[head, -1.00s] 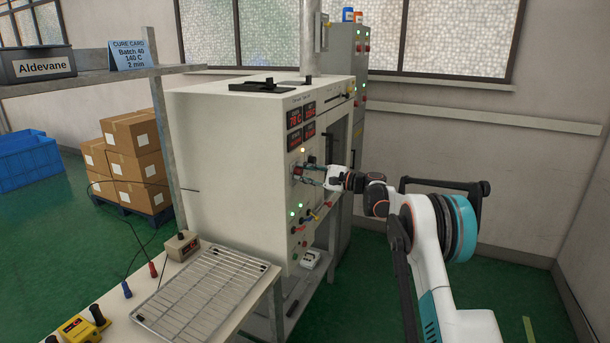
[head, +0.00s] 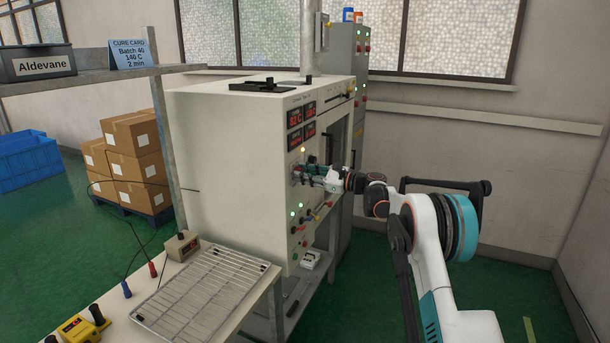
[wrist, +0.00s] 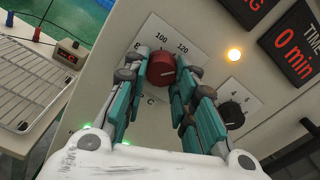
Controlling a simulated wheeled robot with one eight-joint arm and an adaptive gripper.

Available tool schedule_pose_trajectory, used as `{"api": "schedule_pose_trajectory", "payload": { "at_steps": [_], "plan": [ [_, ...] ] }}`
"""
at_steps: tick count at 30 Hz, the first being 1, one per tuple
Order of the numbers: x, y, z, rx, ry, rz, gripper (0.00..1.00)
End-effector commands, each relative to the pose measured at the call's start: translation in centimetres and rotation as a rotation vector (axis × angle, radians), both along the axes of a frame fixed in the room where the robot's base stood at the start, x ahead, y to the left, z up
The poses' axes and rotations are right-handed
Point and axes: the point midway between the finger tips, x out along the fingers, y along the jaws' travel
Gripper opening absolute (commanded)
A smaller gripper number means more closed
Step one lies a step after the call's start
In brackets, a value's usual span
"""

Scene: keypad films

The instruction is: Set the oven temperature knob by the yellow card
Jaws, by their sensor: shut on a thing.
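The red oven temperature knob (wrist: 161,69) sits on a white dial plate marked 100 and 120 in the wrist view. A short pale mark shows on its face; I cannot tell its exact reading. My gripper (wrist: 164,76) has a finger on either side of the knob and is shut on it. In the head view my gripper (head: 310,173) is at the oven's front panel and hides the knob. No yellow card shows; a light blue cure card (head: 129,55) on the shelf reads Batch 40, 140 C, 2 min.
A smaller black knob (wrist: 232,112) and a lit orange lamp (wrist: 235,54) are right of the red knob. The oven (head: 230,150) has red displays (head: 295,118). A wire rack (head: 205,290) lies on the front table.

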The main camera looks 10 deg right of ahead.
Motion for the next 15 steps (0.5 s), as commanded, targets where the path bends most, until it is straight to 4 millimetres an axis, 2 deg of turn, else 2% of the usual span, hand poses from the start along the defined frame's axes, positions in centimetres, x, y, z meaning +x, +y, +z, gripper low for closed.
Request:
{"api": "schedule_pose_trajectory", "payload": {
  "at_steps": [11,12,15],
  "plan": [
    [-0.04,-0.09,-0.21,-0.001,0.004,0.000,0.01],
    [-0.04,-0.09,-0.21,-0.001,0.004,0.000,0.27],
    [-0.03,-0.09,-0.19,0.000,0.004,0.000,0.45]
  ]
}}
